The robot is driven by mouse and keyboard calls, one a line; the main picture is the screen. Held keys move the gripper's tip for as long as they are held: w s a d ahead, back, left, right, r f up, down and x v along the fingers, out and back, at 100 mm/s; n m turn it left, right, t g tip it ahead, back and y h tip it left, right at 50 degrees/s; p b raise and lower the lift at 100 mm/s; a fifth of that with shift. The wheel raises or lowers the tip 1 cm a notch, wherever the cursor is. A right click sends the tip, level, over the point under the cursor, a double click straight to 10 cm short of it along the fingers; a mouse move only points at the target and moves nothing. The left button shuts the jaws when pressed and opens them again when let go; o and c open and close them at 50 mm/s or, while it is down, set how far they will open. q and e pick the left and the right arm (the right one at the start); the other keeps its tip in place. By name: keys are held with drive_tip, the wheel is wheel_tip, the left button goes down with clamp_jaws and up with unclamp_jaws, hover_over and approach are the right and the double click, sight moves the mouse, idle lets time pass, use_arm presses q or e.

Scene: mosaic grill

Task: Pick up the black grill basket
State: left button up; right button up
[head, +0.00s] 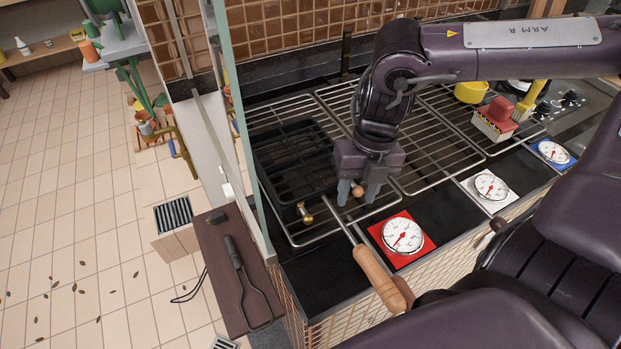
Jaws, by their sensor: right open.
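The black grill basket (290,157) lies on the left part of the wire grill grate, near the glass side panel. It is dark, rectangular and shallow, with bars across it. A thin metal rod with a wooden handle (378,278) runs from near the basket's front right corner toward the front edge; I cannot tell whether it joins the basket. My right gripper (357,197) points down at the basket's right front side, its fingers apart. A small wooden knob shows between or behind the fingers; contact is unclear. My left gripper is not in view.
A red gauge plate (389,255), a white one (490,188) and a blue one (552,153) sit along the front ledge. A tool lies on the brown side shelf (213,283).

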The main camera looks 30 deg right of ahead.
clamp_jaws()
drive_tip(key=shift+r, duration=0.1)
drive_tip(key=shift+w, duration=0.1)
